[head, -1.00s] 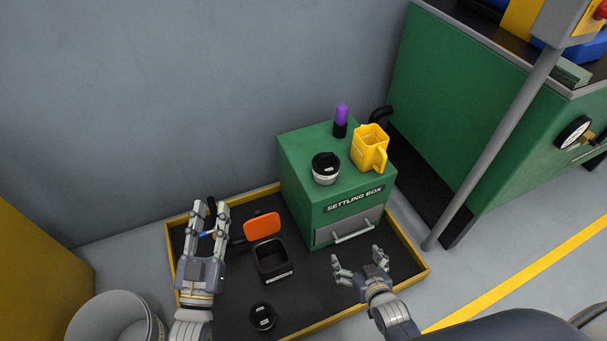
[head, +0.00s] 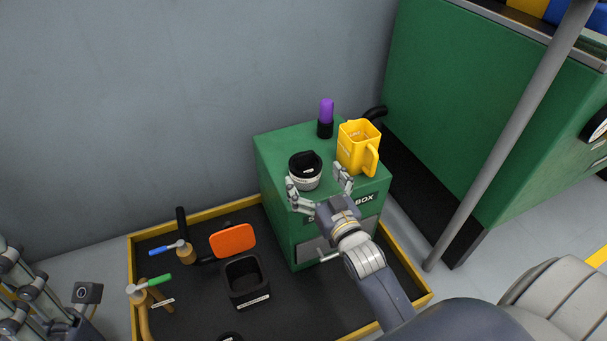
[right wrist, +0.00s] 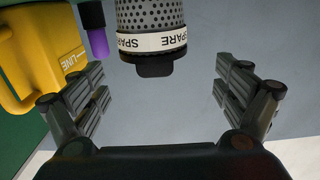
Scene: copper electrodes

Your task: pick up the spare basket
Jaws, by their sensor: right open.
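The spare basket (head: 305,172) stands on top of the green settling box (head: 285,160), at its front left. It has a black top and a white band. In the right wrist view the basket (right wrist: 152,38) shows a perforated grey body and a white label reading SPARE. My right gripper (head: 318,186) is open just in front of the basket, fingers to either side of its near edge. In the right wrist view the fingers (right wrist: 163,92) are spread, with nothing between the tips. My left gripper (head: 35,295) is partly cut off at the lower left, and its opening is unclear.
A yellow jug (head: 356,148) stands close right of the basket, with a purple-topped bottle (head: 325,118) behind. A yellow-rimmed tray (head: 131,262) holds a black open container (head: 246,282), an orange paddle (head: 233,241) and valves (head: 184,248). A grey pole (head: 500,150) stands at right.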

